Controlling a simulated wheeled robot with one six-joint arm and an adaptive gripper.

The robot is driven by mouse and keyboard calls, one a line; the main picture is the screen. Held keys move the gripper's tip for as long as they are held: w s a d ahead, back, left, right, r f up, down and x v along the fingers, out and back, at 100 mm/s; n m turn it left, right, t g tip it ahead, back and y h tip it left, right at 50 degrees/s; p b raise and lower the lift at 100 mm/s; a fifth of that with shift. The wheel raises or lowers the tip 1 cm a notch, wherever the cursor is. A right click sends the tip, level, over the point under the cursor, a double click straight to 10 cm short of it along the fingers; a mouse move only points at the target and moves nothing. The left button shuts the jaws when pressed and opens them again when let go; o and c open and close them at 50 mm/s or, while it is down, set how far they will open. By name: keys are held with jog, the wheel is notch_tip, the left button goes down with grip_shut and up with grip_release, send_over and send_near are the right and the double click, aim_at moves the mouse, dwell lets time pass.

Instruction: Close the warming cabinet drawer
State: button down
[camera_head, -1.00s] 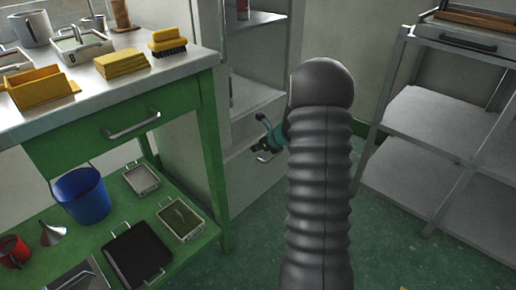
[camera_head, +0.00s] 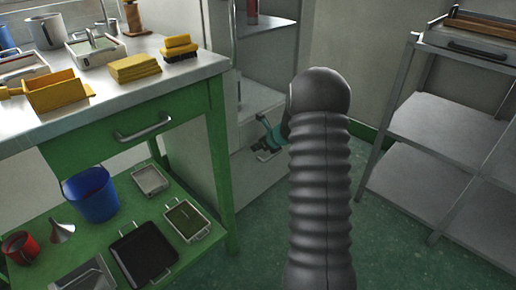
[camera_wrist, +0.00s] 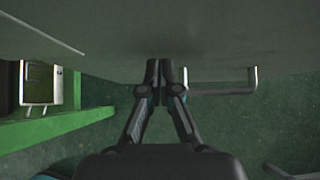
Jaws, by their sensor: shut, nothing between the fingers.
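The warming cabinet (camera_head: 190,150) is the tall pale unit behind the green workbench. Its drawer (camera_head: 255,185) is low on its front, partly hidden by my arm. In the wrist view the drawer front (camera_wrist: 225,40) is a broad grey face across the top, with its bar handle (camera_wrist: 225,92) just right of my fingers. My gripper (camera_wrist: 166,68) is shut and empty, its fingertips at the drawer front left of the handle; I cannot tell if they touch it. In the head view my gripper (camera_head: 265,147) shows beside the drawer, partly hidden. How far the drawer stands out is unclear.
The green workbench (camera_head: 110,125) is close at the left, with trays and a blue bucket (camera_head: 90,194) on its lower shelf. A metal rack (camera_head: 430,115) stands at the right. Green floor (camera_head: 385,260) is free between them.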

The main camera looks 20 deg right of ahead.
jog(key=s+d+f+p+v, duration=0.1)
jog(key=v, duration=1.1)
jog(key=shift+s+f, duration=0.3)
jog(key=shift+s, duration=0.1)
